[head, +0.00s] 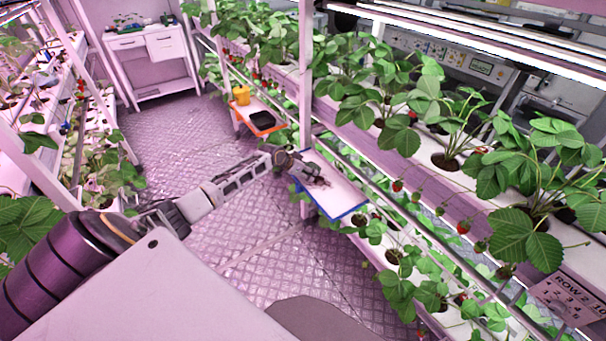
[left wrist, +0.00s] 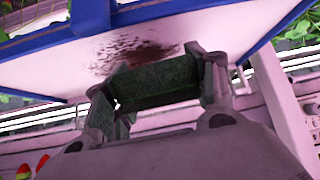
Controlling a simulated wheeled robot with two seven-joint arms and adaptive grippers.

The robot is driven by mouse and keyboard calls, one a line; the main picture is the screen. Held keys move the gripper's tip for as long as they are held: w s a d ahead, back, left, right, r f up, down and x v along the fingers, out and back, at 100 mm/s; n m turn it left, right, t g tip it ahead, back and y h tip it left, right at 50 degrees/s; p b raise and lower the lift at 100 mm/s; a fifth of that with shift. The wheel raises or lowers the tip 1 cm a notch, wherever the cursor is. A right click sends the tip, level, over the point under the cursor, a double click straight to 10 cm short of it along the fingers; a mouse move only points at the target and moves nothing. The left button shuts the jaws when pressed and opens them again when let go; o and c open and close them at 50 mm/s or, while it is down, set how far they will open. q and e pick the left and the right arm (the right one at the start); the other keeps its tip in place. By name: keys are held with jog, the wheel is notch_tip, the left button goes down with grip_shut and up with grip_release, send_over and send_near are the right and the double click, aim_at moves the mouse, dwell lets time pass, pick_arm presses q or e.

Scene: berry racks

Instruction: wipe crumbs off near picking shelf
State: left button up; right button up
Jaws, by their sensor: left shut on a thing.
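The near picking shelf (head: 343,194) is a white board with a blue edge, fixed at the rack on the right. It also fills the upper part of the left wrist view (left wrist: 215,25). A dark brown patch of crumbs (left wrist: 133,52) lies on its white surface. My left gripper (head: 305,172) is over the shelf's far left part. In the left wrist view, it is shut on a dark green sponge-like block (left wrist: 158,84), held beside the crumbs. I cannot tell whether the block touches the shelf. My right gripper is not in view.
Strawberry plants (head: 395,95) with hanging berries line the rack beside and above the shelf. A rack post (head: 306,75) stands just behind it. Farther back is an orange-edged shelf (head: 272,131) with a black tray (head: 262,120) and a yellow container (head: 241,95). The aisle floor (head: 185,130) is clear.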

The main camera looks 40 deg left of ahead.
aim_at(316, 166)
pick_arm(q)
jog(key=shift+w+d, duration=0.2)
jog(key=shift+w, duration=0.3)
jog(key=shift+w+d+r+b, duration=0.1)
jog(key=shift+w+d+b, duration=0.2)
jog(key=shift+w, duration=0.25)
jog(key=shift+w+d+f+b, duration=0.15)
jog(key=shift+w+b, duration=0.2)
jog(key=shift+w, duration=0.2)
jog(key=shift+w+d+r+b, duration=0.15)
jog(key=shift+w+d+b, duration=0.15)
jog(key=shift+w, duration=0.25)
jog(key=shift+a, duration=0.1)
jog(key=shift+w, duration=0.1)
jog(key=shift+w+d+b, duration=0.35)
jog(key=shift+w+b, duration=0.2)
jog(key=shift+w, duration=0.2)
jog(key=shift+w+d+b, duration=0.35)
jog(key=shift+w+b, duration=0.15)
jog(key=shift+w, duration=0.25)
jog(key=shift+r, duration=0.1)
notch_tip(316, 166, up, 6)
jog(key=p, duration=0.5)
